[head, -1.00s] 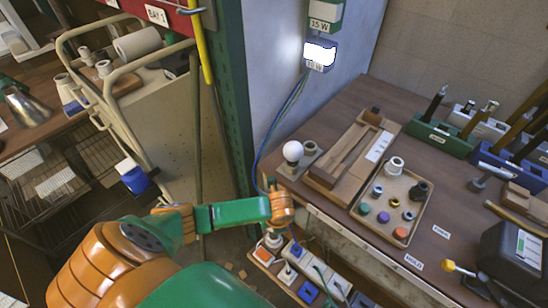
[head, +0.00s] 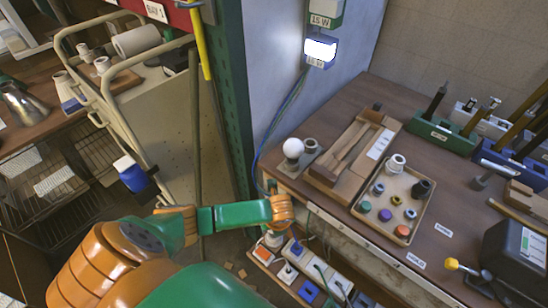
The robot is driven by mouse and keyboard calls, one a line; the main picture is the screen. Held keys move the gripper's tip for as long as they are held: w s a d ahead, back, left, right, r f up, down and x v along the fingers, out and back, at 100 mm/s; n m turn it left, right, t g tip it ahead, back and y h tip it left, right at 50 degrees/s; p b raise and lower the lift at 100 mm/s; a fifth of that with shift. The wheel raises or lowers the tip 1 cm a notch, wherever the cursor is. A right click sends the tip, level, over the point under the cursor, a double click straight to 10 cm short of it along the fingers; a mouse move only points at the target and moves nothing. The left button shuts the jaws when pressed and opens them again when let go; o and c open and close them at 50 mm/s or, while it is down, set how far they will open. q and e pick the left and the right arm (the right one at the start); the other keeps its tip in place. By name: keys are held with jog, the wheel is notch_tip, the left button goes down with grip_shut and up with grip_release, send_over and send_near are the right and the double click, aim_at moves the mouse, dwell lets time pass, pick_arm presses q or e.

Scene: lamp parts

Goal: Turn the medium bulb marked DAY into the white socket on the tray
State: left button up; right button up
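A round white bulb (head: 293,148) stands upright on the bench near its left edge; no DAY mark is readable on it. A tan tray (head: 374,213) on the bench holds a white socket (head: 397,162) at its far end, with darker and coloured round parts. My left arm reaches in from the lower left. Its wrist end (head: 281,210) is beyond the bench's front edge, left of the tray and below the bulb in the picture. Its fingers are hidden or too small to make out. A small pale shape (head: 273,238) shows just below it. My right gripper is not in view.
A wooden fixture (head: 345,155) lies between bulb and tray. A low strip with coloured squares (head: 308,290) lies below the bench edge. A green post (head: 232,90) and a trolley (head: 125,125) stand left.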

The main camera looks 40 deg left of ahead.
pick_arm(q)
jog(key=shift+f, duration=0.6)
dwell(1.5)
jog(key=o, duration=0.5)
jog(key=c, duration=0.5)
jog(key=shift+s, duration=0.1)
jog(key=shift+f, duration=0.15)
